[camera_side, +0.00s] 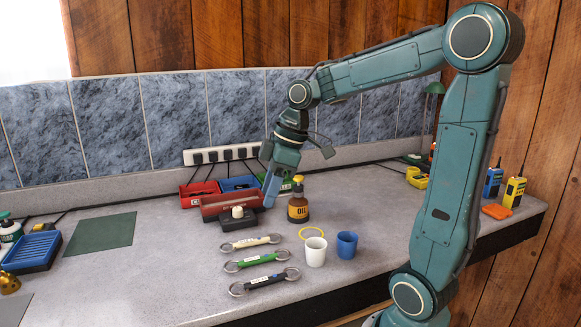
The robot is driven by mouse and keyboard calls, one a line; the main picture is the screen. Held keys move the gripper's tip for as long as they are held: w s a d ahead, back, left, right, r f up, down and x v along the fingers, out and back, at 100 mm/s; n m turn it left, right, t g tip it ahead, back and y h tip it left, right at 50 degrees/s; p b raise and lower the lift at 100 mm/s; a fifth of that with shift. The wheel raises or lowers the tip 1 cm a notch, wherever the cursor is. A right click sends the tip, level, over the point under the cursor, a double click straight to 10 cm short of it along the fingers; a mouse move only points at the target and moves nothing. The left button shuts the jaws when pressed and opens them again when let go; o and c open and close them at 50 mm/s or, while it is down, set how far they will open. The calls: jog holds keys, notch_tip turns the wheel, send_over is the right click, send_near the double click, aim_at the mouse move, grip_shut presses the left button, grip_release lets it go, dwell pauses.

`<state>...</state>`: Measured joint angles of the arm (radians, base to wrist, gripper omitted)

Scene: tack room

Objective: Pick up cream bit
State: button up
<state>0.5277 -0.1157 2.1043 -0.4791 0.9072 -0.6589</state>
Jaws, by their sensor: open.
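The cream bit (250,243) lies flat on the grey counter, a cream bar with a metal ring at each end. It is the farthest back of three bits lying in a row; a green bit (257,260) and a black bit (264,281) lie in front of it. My gripper (269,188) points down above the counter, behind and a little right of the cream bit, near the red toolbox and the oil bottle. It is apart from the bit. Its jaws are open, and I see nothing between them.
A brown oil bottle (298,209), a red toolbox (229,203) and a black block with a pale knob (238,219) stand close to my gripper. A white cup (315,252), blue cup (347,245) and yellow ring (312,233) are right of the bits.

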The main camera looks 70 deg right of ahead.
jog(key=w+d+f+n+y, duration=0.1)
jog(key=w+d+f+n, duration=0.1)
jog(key=d, duration=0.5)
jog(key=shift+w+d+f, duration=0.2)
jog(key=shift+w+f, duration=0.25)
jog(key=shift+w, duration=0.05)
jog(key=shift+f, duration=0.1)
send_over(253, 240)
jog(key=s+d, duration=0.2)
jog(key=shift+w+a+f, duration=0.1)
jog(key=shift+f, duration=1.85)
jog(key=shift+a+f, duration=0.1)
jog(key=shift+f, duration=1.85)
jog(key=shift+x, duration=2.55)
grip_shut()
